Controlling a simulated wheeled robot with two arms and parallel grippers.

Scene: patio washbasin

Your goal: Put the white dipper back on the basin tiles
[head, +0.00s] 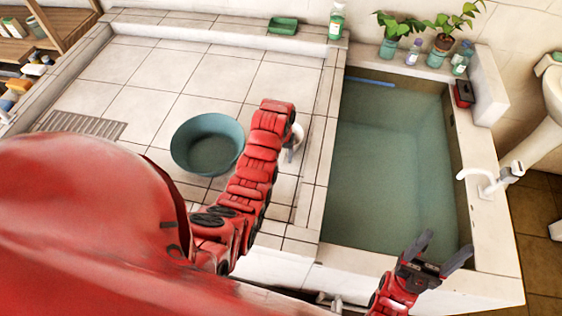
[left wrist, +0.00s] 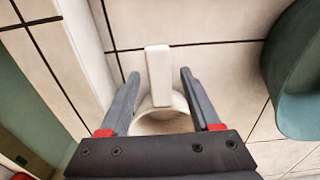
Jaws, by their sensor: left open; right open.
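The white dipper (head: 298,133) is on the tiled floor (head: 215,75) between the blue-green bowl and the water basin, partly hidden behind my left arm in the head view. The left wrist view shows its handle (left wrist: 158,72) and round cup (left wrist: 165,120). My left gripper (left wrist: 159,73) is open, with one finger on each side of the dipper; I cannot tell whether they touch it. In the head view, my left forearm mostly hides this gripper. My right gripper (head: 450,242) is open and empty over the near right corner of the water basin (head: 385,170).
A blue-green bowl (head: 207,144) stands left of the dipper and also shows in the left wrist view (left wrist: 297,85). A raised ledge (head: 325,130) borders the basin. Plants, bottles and a green soap dish (head: 283,25) stand at the back.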

